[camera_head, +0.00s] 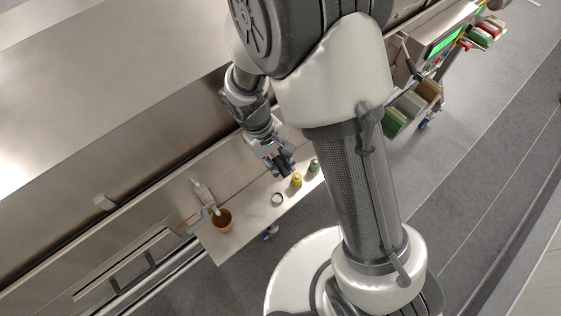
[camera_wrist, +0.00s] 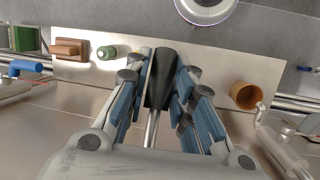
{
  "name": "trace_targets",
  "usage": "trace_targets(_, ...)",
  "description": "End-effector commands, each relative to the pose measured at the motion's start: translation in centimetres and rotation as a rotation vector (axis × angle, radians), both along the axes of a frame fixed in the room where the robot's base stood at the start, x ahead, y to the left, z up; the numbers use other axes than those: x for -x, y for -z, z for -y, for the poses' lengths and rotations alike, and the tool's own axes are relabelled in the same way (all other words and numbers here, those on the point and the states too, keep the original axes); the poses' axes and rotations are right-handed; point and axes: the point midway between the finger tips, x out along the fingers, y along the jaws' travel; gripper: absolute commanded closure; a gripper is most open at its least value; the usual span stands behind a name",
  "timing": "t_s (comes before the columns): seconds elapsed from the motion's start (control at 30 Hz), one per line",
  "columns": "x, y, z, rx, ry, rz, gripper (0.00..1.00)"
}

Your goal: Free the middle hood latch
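In the wrist view a tapered black handle (camera_wrist: 161,78) on a bright metal rod (camera_wrist: 151,130) stands between my fingers. It looks like the middle latch's lever. My gripper (camera_wrist: 164,72) has one finger on each side of this handle, and almost no gap shows. I cannot tell whether the fingers press on it. In the head view my gripper (camera_head: 284,170) is at the hood's lower edge, and it hides the lever. Another latch (camera_head: 203,192) shows left of it in the head view, and at the lower right of the wrist view (camera_wrist: 282,150).
A narrow shelf (camera_head: 243,238) runs below the hood (camera_head: 100,85). A brown block (camera_wrist: 70,49) and a blue-handled lever (camera_wrist: 27,67) show in the wrist view.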

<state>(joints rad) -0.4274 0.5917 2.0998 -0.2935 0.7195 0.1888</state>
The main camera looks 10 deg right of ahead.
Motion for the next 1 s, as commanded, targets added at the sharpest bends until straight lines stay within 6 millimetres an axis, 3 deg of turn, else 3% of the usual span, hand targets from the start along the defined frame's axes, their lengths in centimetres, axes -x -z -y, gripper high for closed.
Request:
trace_targets(0.23,0.0,0.0,0.0,0.0,0.0,0.0,0.59)
trace_targets(0.6,-0.1,-0.4,-0.1,0.0,0.0,0.001,0.59)
trace_targets(0.77,-0.5,-2.7,-0.8,-0.003,0.0,0.006,0.59)
trace_targets(1.0,-1.2,-7.6,-2.2,-0.003,-0.001,0.005,0.59)
